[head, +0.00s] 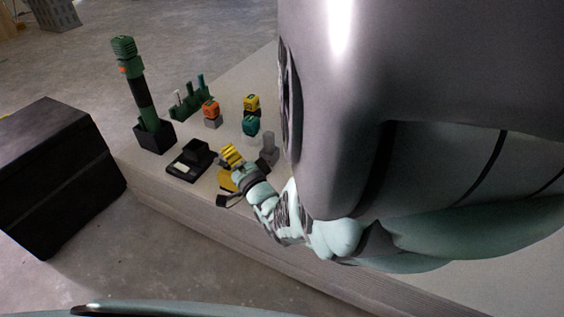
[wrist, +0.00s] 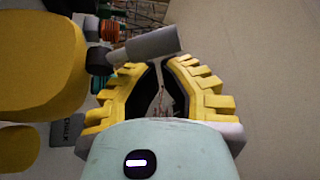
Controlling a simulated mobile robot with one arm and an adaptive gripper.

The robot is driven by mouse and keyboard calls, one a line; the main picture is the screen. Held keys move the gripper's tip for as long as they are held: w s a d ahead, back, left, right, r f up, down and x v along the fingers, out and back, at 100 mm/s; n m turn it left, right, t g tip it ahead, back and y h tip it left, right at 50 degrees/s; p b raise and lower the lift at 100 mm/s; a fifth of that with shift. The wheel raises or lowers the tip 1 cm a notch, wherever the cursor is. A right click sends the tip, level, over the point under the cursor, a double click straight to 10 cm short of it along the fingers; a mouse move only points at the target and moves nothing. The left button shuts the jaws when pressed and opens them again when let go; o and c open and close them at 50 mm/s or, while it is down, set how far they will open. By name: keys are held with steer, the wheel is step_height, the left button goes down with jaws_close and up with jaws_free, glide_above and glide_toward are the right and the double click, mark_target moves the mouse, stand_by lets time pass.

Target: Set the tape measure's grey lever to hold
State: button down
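The tape measure shows as a large yellow body (wrist: 40,55) along the left side of the wrist view, cut off by the frame edge. A grey cylindrical lever (wrist: 152,45) sticks out to the right from a black hub (wrist: 98,61) beside it. My gripper (wrist: 158,66) has its two yellow ribbed fingers apart, with the lever lying across just past the fingertips. I cannot tell whether they touch it. In the head view my gripper (head: 231,155) is low over the table, beside a yellow part of the tape measure (head: 227,180), and the lever cannot be made out.
A green and black torch (head: 137,95) stands in a black holder. A black box with a white label (head: 190,160), orange (head: 211,113), yellow (head: 251,103) and teal (head: 250,126) blocks and a grey post (head: 268,148) stand close around. My arm hides the table's right side.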

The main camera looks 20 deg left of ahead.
steer(key=shift+d+f+n+b, duration=0.3)
steer(key=shift+n+b, duration=0.15)
steer(key=shift+n, duration=0.15)
steer(key=shift+s+r+n+y+b, duration=0.25)
steer(key=shift+n+y+b, duration=0.3)
steer(key=shift+n, duration=0.25)
